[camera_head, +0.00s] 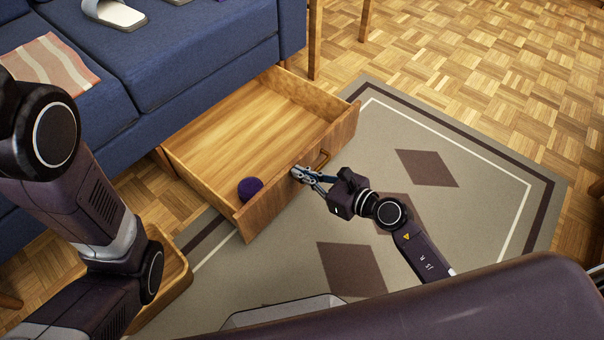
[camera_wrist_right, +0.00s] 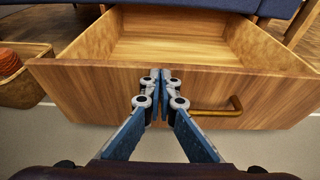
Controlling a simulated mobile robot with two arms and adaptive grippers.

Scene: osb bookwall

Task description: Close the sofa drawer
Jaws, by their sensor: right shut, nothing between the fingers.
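The wooden sofa drawer (camera_head: 243,132) is pulled out from under the blue sofa (camera_head: 190,60) in the head view. A dark purple ball (camera_head: 250,188) lies inside it near the front. My right gripper (camera_head: 299,174) is shut and empty at the top of the drawer front, left of the handle (camera_head: 322,160). In the right wrist view, its closed fingertips (camera_wrist_right: 160,76) are at the drawer front (camera_wrist_right: 90,92), with the brass-coloured handle (camera_wrist_right: 215,108) to their right. I cannot tell whether they touch the wood. My left gripper is out of view; only my left arm shows.
A patterned rug (camera_head: 420,215) covers the floor in front of the drawer. A wooden tray or basket (camera_head: 176,268) stands left of the drawer, partly behind my left arm; it also shows in the wrist view (camera_wrist_right: 22,90). A slipper (camera_head: 115,12) and a striped cloth (camera_head: 50,62) lie on the sofa.

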